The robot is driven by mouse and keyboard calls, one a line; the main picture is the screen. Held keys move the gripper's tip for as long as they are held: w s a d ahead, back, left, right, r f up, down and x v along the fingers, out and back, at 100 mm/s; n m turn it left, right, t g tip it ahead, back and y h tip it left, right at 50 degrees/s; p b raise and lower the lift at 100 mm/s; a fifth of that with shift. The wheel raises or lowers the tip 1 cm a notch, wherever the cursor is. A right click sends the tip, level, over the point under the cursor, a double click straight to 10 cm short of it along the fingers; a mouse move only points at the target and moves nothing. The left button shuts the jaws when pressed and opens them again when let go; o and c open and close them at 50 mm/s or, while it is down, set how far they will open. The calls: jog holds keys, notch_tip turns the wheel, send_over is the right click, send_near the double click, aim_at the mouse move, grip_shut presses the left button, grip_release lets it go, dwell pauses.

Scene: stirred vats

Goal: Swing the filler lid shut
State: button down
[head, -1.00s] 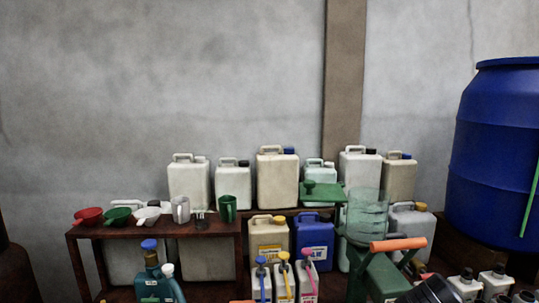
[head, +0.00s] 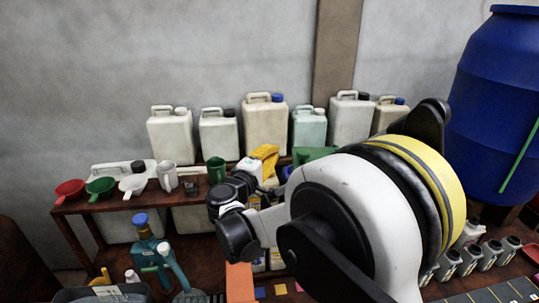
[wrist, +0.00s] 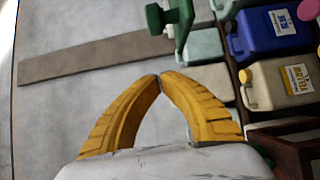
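A green lid-like plate (head: 316,153) shows in the head view behind my arm, mostly hidden by it. In the wrist view a green part with a knob (wrist: 180,22), which looks like the same lid, is at the top, just beyond my fingertips. My gripper (wrist: 160,77) has curved yellow fingers whose tips meet, with nothing seen between them. In the head view my gripper (head: 266,155) is just left of the green plate. I see a gap between fingers and green part in the wrist view; contact cannot be told.
Several pale jerrycans (head: 265,125) stand along the back shelf. A blue can (wrist: 275,30) and a cream can (wrist: 280,85) are close to my gripper. Scoops and cups, including a green cup (head: 216,170), stand at left. A large blue barrel (head: 497,105) is at right.

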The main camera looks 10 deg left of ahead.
jog(key=w+d, duration=0.2)
jog(key=d, duration=0.1)
jog(key=w+d, duration=0.1)
jog(key=shift+d, duration=0.4)
jog(key=shift+s+d, duration=0.1)
jog(key=shift+s, duration=0.1)
